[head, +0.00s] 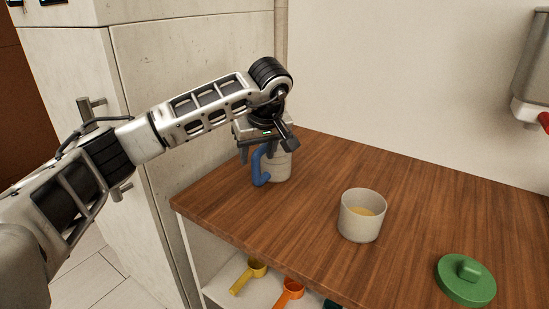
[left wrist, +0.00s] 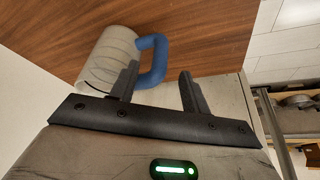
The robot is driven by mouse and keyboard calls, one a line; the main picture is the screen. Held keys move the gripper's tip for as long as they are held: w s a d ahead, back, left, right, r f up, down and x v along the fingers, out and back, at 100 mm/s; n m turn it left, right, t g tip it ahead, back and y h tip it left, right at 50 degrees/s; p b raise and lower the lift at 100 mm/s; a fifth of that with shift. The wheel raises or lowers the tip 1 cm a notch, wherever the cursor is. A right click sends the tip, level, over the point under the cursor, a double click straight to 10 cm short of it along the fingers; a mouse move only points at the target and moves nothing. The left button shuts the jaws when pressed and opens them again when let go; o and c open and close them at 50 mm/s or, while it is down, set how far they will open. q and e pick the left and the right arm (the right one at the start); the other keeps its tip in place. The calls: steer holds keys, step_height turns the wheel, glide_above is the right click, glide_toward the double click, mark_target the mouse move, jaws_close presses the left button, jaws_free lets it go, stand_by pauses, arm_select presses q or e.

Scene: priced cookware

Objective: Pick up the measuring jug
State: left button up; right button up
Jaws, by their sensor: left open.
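The measuring jug (head: 280,165) is a pale grey ribbed cup with a blue handle (head: 260,167). It stands near the back left of the wooden counter. My left gripper (head: 258,152) is above and partly in front of it, with the fingers pointing down. In the left wrist view the jug (left wrist: 107,60) is at upper left. There the blue handle's outer bar (left wrist: 160,57) appears between the two open fingers of the gripper (left wrist: 160,78). The left finger overlaps the gap between handle and body. I cannot tell whether either finger touches it.
A pale cup with yellowish contents (head: 362,216) stands mid-counter (head: 310,215). A green lid (head: 466,280) lies at the right front. Yellow (head: 248,276) and orange (head: 289,293) scoops are on the shelf below. A wall and a cabinet (head: 205,85) border the counter's back and left.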

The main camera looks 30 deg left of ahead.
mark_target(255, 167)
arm_select(q)
steer(key=shift+x, duration=3.05)
jaws_close()
